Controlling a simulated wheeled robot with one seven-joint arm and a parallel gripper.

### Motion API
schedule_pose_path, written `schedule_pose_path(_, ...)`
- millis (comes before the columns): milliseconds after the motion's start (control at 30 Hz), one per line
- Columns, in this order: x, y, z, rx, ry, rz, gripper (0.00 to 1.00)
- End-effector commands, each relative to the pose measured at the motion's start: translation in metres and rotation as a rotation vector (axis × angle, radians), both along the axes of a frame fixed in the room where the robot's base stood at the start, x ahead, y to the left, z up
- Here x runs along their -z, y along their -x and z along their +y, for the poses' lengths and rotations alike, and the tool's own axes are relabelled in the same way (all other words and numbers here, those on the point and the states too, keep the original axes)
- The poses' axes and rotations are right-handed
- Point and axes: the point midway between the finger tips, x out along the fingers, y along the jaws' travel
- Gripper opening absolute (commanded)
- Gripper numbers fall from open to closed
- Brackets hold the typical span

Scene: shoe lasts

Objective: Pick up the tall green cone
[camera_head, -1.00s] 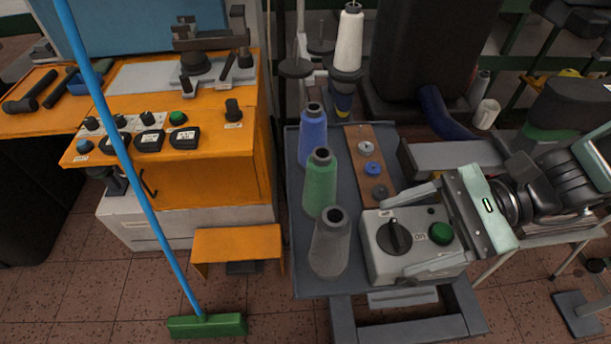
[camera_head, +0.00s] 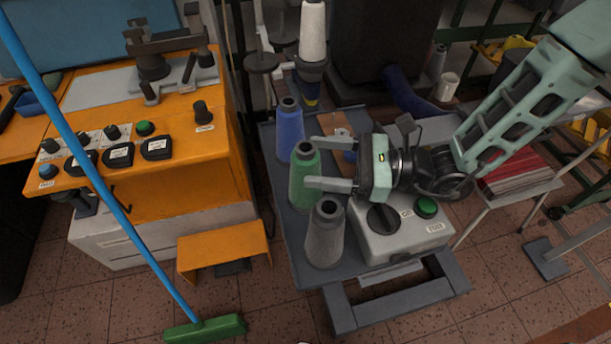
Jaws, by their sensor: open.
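The tall green cone (camera_head: 304,178) stands upright on the grey table (camera_head: 285,240), between a blue cone (camera_head: 290,130) behind it and a grey cone (camera_head: 325,238) in front. My gripper (camera_head: 322,163) is open and points left. Its two fingers reach toward the green cone, one at the far side near the cone's top and one at the near side. The near fingertip overlaps the cone's right edge in the picture. I cannot tell whether it touches.
A grey control box (camera_head: 400,240) with a black knob and green button sits under my gripper at the right. A white thread cone (camera_head: 313,35) stands behind. An orange machine table (camera_head: 200,180) and a blue-handled broom (camera_head: 130,225) are at the left.

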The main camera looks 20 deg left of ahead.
Motion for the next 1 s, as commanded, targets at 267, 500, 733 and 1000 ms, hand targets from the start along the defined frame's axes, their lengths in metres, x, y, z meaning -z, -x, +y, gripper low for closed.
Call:
schedule_pose_path(267,-0.008,0.012,0.038,-0.004,0.000,0.000,0.69)
schedule_pose_path(500,-0.006,0.013,0.048,-0.001,0.000,0.000,0.69)
schedule_pose_path(733,-0.006,0.013,0.048,-0.001,0.000,0.000,0.41)
schedule_pose_path(1000,-0.006,0.013,0.048,-0.001,-0.001,-0.001,0.00)
